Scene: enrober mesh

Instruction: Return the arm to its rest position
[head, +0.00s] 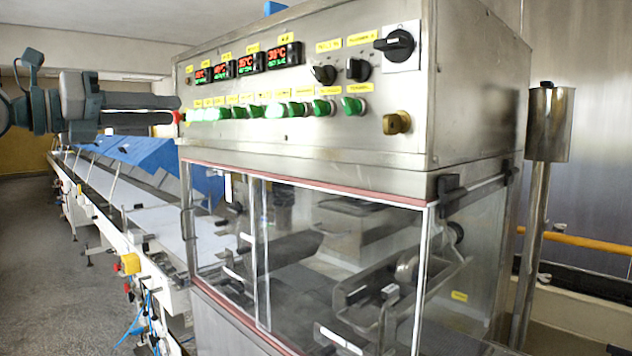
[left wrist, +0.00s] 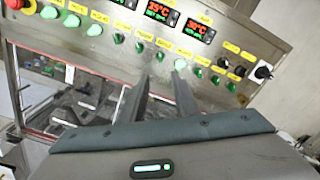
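My left arm comes in from the left in the head view, and its gripper (head: 176,110) points right at the left end of the control panel (head: 300,135). The two dark fingers are apart with a gap between them, and nothing shows between them. In the left wrist view the gripper (left wrist: 163,76) also has its fingers spread, in front of the row of green buttons. I cannot tell the exact distance from fingertips to panel. A red button (head: 178,117) shows close to the fingertips in the head view. My right gripper is in neither view.
The panel carries red-green displays (head: 285,55), green buttons, some lit, and black knobs (head: 394,43). Below it is a clear-windowed enclosure (head: 340,250). A conveyor (head: 110,190) with blue covers (head: 150,155) runs back left. Open floor (head: 40,240) lies left of it.

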